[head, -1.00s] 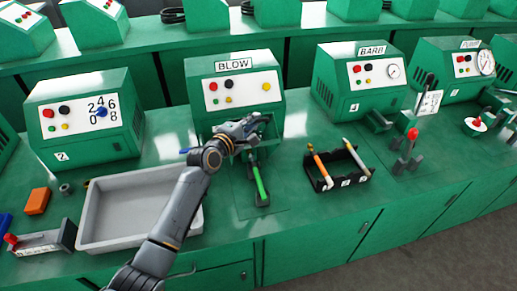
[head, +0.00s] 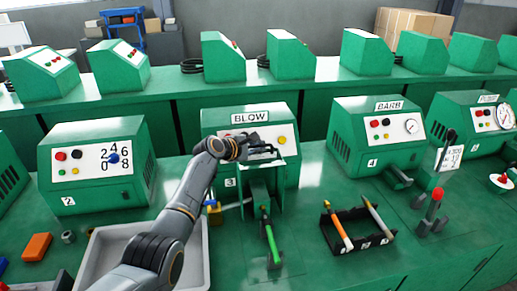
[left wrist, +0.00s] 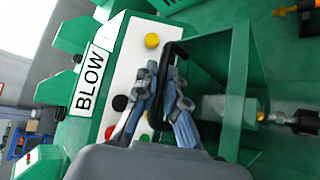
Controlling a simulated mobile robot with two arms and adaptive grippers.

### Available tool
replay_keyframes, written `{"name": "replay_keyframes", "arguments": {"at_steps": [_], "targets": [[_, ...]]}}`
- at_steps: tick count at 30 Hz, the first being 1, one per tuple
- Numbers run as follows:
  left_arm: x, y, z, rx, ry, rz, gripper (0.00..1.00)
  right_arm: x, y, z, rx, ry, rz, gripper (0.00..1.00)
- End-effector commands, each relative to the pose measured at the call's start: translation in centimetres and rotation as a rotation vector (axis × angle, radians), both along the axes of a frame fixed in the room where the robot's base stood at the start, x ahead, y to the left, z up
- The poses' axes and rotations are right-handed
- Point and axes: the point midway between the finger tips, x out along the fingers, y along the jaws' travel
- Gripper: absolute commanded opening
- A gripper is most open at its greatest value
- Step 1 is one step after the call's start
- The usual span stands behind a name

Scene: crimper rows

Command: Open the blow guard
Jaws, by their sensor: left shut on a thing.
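The blow machine (head: 222,120) is the green box labelled BLOW, with a white button panel. Its blow guard (left wrist: 236,90) is a green frame with a black bar handle (left wrist: 176,47). In the head view the handle is up in front of the panel, and the guard looks raised. My left gripper (head: 246,148) is shut on this handle; in the left wrist view its fingers (left wrist: 160,100) close around the bar. A green-handled rod (head: 268,235) lies in front of the machine. My right gripper is not in view.
A grey tray (head: 205,262) lies at the front left, partly behind my left arm. A black holder (head: 335,243) with orange and grey pen-like tools stands to the right. The BARB machine (head: 357,125) is right of BLOW, and a numbered dial machine (head: 75,185) is left.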

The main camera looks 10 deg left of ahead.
Motion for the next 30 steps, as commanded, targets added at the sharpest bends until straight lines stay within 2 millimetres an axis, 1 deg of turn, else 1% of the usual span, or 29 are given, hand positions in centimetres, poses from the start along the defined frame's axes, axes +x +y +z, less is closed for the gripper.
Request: {"name": "replay_keyframes", "arguments": {"at_steps": [11,12,13,20,24,30], "targets": [[0.0,0.0,-0.1,0.001,0.0,0.001,0.0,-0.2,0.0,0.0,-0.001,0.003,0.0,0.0],[0.0,0.0,-0.1,0.001,0.0,0.002,0.18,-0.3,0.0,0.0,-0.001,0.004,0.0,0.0],[0.0,0.0,-0.1,0.001,0.0,0.002,0.21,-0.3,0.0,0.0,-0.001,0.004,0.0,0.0],[0.0,0.0,-0.1,0.002,0.001,0.0,0.21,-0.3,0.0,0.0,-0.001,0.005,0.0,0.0],[-0.1,0.1,-0.1,0.002,0.001,0.0,0.21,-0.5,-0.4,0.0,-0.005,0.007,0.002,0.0],[-1.1,0.9,0.4,0.002,-0.001,0.0,0.21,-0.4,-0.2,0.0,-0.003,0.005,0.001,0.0]]}}
